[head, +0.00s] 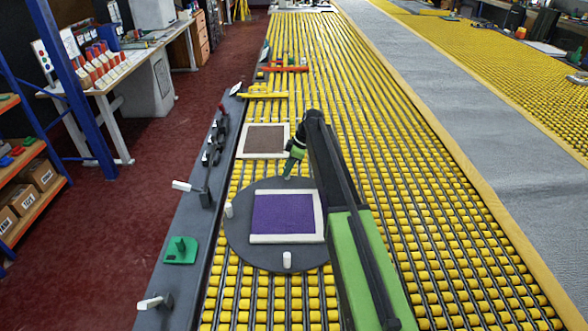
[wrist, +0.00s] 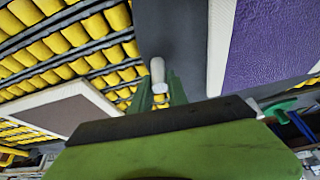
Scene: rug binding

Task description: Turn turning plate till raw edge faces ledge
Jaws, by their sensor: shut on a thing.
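The turning plate (head: 240,240) is a dark grey disc on the yellow rollers, with upright white pegs near its rim. A purple rug piece (head: 285,213) lies on it, with pale binding on the far, right and near sides. Its left side shows no pale strip and faces the dark grey ledge (head: 180,225). In the wrist view the purple piece (wrist: 270,45) is at the upper right. My gripper (wrist: 162,93), with green fingers, is shut on a white peg (wrist: 158,72) at the plate's far rim. In the head view my arm partly hides the plate's right side.
A brown rug piece (head: 264,139) with pale binding lies on the rollers just beyond the plate. White pegs (head: 228,210) and (head: 287,260) stand on the plate's left and near rim.

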